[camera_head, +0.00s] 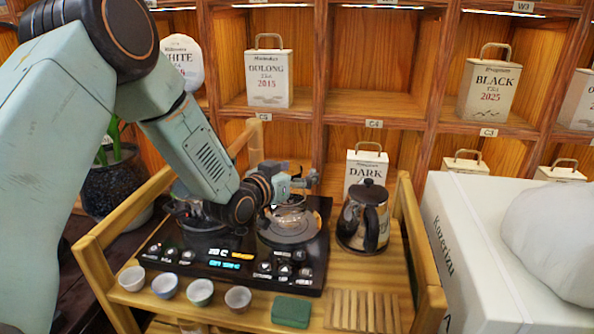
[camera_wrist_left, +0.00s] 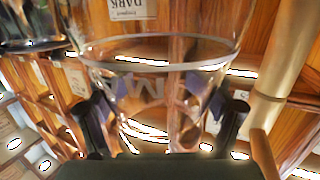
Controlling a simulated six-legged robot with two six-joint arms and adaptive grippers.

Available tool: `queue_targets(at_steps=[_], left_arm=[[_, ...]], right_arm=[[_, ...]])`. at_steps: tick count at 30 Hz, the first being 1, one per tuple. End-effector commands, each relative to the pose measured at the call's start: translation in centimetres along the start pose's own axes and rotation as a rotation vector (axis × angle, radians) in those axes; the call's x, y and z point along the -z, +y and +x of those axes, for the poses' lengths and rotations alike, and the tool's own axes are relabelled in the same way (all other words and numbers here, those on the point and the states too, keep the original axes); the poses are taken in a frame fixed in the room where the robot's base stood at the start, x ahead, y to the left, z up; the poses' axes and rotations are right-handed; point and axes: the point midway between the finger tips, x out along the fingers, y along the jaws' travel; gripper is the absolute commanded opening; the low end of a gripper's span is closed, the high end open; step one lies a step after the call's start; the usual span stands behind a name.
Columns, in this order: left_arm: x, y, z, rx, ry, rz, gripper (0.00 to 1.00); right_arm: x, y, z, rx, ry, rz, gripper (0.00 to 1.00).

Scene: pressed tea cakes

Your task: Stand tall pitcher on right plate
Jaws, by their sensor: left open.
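A clear glass vessel (camera_head: 293,218), apparently the tall pitcher, stands at the right plate (camera_head: 283,241) of the black two-plate cooker (camera_head: 245,266). My left gripper (camera_head: 298,183) is at its upper part, partly hiding it. In the left wrist view the glass (camera_wrist_left: 155,55) fills the middle, between or just beyond the two dark open fingers (camera_wrist_left: 165,112). Whether either finger touches it I cannot tell. My right gripper is not in view.
A dark kettle (camera_head: 366,216) stands right of the cooker. Several small cups (camera_head: 200,291), a green block (camera_head: 291,311) and a slatted wooden rest (camera_head: 362,311) line the front of the wooden trolley (camera_head: 160,182). A white box (camera_head: 462,245) stands at the right.

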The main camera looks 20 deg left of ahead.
Motion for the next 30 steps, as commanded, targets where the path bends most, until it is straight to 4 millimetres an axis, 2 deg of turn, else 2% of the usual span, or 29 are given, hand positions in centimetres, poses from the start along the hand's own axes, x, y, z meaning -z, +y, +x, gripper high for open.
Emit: queue_targets(at_steps=[11, 14, 24, 30], left_arm=[[0.1, -0.1, -0.4, 0.001, 0.0, -0.001, 0.78], [0.1, -0.1, -1.4, 0.003, 0.0, -0.004, 0.78], [0.2, -0.1, -7.3, 0.003, 0.0, -0.008, 0.78], [0.2, -0.1, -9.8, 0.002, 0.002, -0.007, 0.78]], right_arm=[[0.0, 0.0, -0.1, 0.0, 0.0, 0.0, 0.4], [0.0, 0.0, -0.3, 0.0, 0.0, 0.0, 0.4], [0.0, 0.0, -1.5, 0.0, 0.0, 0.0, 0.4], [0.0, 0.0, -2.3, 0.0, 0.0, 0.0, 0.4]])
